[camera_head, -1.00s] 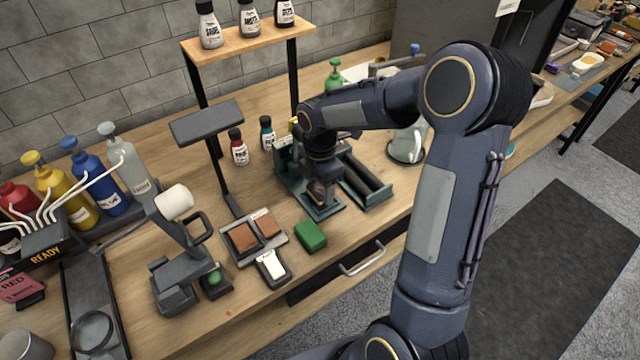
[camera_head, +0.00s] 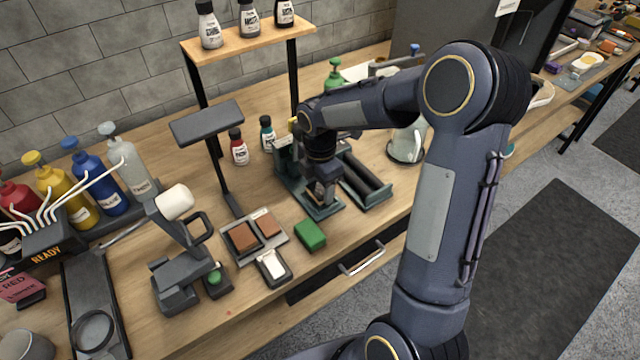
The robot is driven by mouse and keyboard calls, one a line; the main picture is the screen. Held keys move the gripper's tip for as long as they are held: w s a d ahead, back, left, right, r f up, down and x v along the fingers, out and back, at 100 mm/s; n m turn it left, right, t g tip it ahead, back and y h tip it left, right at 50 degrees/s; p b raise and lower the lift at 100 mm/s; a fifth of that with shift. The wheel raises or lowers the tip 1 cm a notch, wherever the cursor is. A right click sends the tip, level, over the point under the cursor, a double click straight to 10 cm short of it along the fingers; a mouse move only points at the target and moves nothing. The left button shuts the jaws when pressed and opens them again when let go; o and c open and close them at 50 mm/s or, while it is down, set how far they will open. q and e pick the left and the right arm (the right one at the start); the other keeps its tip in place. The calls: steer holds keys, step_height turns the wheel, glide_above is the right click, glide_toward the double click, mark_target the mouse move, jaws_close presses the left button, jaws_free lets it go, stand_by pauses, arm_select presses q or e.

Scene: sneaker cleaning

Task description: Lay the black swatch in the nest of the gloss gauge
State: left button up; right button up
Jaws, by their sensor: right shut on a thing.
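My right gripper (camera_head: 322,196) points down over a dark green device (camera_head: 326,211) with a flat base, which looks like the gloss gauge. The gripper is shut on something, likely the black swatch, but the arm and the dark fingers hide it. I cannot tell whether the held thing touches the nest. My left gripper is not in view.
A tray with brown swatches (camera_head: 243,238), a white pad (camera_head: 272,265) and a green block (camera_head: 310,234) lie left of the gripper. A roller unit (camera_head: 367,181) stands close on its right. A lamp stand (camera_head: 222,170) and small bottles (camera_head: 239,150) are behind.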

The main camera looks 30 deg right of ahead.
steer(key=shift+f+b, duration=0.55)
steer(key=shift+f, duration=0.25)
steer(key=shift+r, duration=0.15)
steer(key=shift+r+p, duration=0.4)
steer(key=shift+p, duration=0.1)
stand_by(1.7)
steer(key=shift+f, duration=0.55)
steer(key=shift+r, duration=0.25)
steer(key=shift+r+p, duration=0.3)
steer(key=shift+p, duration=0.1)
